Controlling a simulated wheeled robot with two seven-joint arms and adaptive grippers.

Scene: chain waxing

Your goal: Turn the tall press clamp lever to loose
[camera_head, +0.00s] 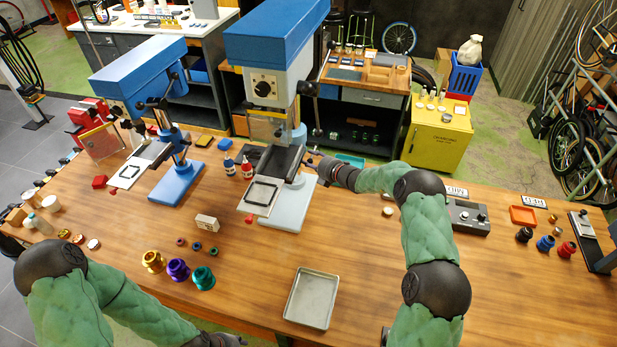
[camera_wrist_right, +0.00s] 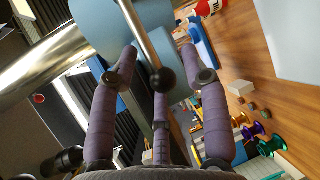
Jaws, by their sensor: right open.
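The tall press (camera_head: 268,70), with a blue top and pale grey body, stands in the middle of the bench in the head view. Its clamp lever (camera_wrist_right: 143,38) shows in the right wrist view as a metal rod ending in a black ball knob (camera_wrist_right: 163,80). My right gripper (camera_wrist_right: 160,58) is open, with its purple fingers on both sides of the rod and knob; I cannot tell whether they touch. In the head view the right gripper (camera_head: 312,163) is beside the tall press's column and table. My left gripper (camera_head: 222,341) is at the bottom edge, mostly cut off.
A shorter blue press (camera_head: 140,75) stands to the left. Gold, purple and teal spools (camera_head: 178,269), a metal tray (camera_head: 312,298) and a small pale block (camera_head: 207,223) lie on the front of the bench. A grey control box (camera_head: 468,217) is right of my right arm.

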